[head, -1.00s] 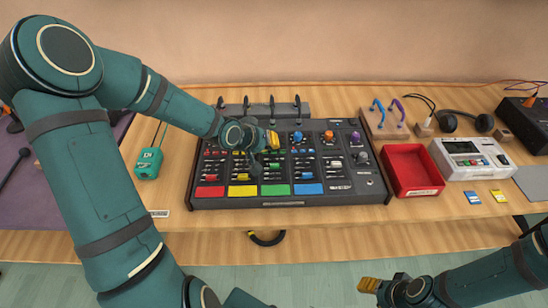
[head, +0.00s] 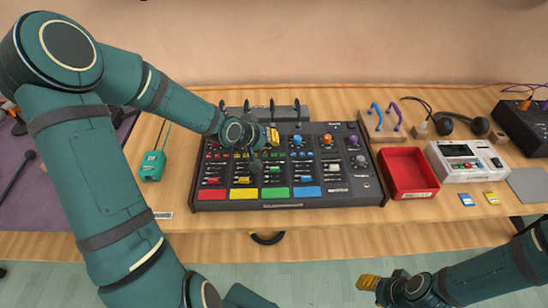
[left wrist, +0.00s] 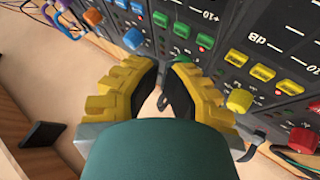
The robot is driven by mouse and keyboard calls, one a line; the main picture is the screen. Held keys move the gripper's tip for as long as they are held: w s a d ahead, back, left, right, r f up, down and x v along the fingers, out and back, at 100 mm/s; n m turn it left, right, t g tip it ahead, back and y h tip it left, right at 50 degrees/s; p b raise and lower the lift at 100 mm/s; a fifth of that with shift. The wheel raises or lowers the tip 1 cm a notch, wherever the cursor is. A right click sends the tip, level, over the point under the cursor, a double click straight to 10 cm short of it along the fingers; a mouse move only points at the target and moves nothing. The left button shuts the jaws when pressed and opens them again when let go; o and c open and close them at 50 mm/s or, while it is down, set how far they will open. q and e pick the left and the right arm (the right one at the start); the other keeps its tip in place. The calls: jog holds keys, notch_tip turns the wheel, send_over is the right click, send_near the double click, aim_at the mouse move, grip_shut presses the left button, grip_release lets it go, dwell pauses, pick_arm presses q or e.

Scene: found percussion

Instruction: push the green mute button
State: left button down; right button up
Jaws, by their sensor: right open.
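The black mixer (head: 350,187) has colour-coded strips. Its green strip ends in a green pad (head: 275,192) at the front edge. My left gripper (head: 274,136) is over the back of the mixer near the green strip and hides part of it. In the left wrist view, my left gripper's yellow fingers (left wrist: 164,76) have a narrow gap between them, with nothing seen held. A green knob (left wrist: 182,58) is just beyond the tips, and small green buttons (left wrist: 205,41) lie further on. I cannot read which is mute. My right gripper (head: 367,282) is open and empty in front of the table.
Blue (head: 297,139) and orange (head: 327,139) knobs are right of my left gripper. A red tray (head: 407,193) and a white device (head: 465,173) stand right of the mixer. A teal box (head: 152,166) stands left. Bare table shows in front.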

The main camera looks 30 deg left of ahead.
pick_arm(q)
jog(key=shift+r+p, duration=0.7)
jog(key=shift+r, duration=0.25)
notch_tip(320, 180, up, 3)
jog(key=p, duration=0.2)
jog(key=shift+f+p, duration=0.2)
jog(key=shift+p, duration=0.15)
